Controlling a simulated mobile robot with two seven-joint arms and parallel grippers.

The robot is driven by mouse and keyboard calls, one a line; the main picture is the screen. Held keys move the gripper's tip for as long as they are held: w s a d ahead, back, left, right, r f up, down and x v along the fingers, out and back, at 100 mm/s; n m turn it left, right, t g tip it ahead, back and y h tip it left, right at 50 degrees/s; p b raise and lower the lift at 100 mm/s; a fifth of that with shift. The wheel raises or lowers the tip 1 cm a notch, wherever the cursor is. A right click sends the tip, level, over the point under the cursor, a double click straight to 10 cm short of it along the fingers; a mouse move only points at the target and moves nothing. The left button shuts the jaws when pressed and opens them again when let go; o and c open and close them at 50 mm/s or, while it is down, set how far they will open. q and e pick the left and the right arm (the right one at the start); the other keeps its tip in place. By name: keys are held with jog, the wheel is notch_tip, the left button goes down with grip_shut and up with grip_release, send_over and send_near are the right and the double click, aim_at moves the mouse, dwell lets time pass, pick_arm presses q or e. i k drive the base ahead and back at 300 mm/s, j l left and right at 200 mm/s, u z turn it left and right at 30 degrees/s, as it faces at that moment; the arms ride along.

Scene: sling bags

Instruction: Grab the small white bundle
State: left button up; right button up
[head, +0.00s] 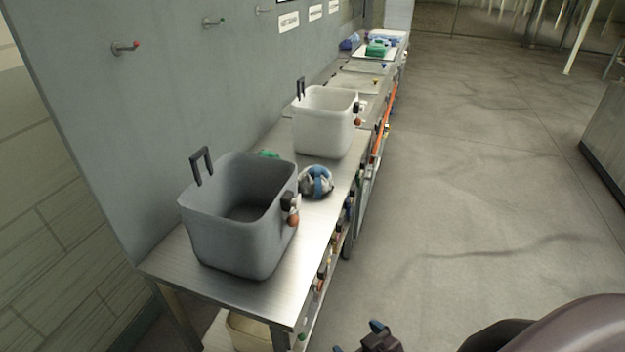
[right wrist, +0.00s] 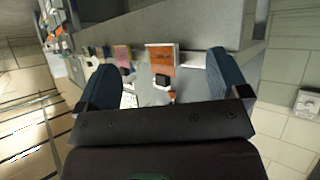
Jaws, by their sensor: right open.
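A small white bundle (head: 316,182) with a blue band and dark patches lies on the metal table between the grey bin and the white bin. My right gripper (head: 358,338) shows at the bottom edge of the head view, low over the floor side and well apart from the bundle. In the right wrist view its two blue fingers (right wrist: 162,68) are spread with nothing between them. I cannot make out the bundle in the right wrist view. My left gripper is not in view.
A grey bin (head: 240,225) stands at the table's near end, a white bin (head: 323,125) farther back. A green item (head: 268,154) is partly hidden behind the grey bin. Hooks (head: 125,47) stick out of the wall. The floor (head: 470,180) right of the table (head: 318,226) is clear.

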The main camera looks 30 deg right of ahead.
aim_at(315, 180)
jog(key=l+u, duration=0.3)
jog(key=l, duration=0.5)
jog(key=l+u, duration=0.3)
jog(key=l, duration=0.5)
jog(key=k+l+u, duration=0.25)
jog(key=l, duration=0.55)
jog(key=i, duration=0.15)
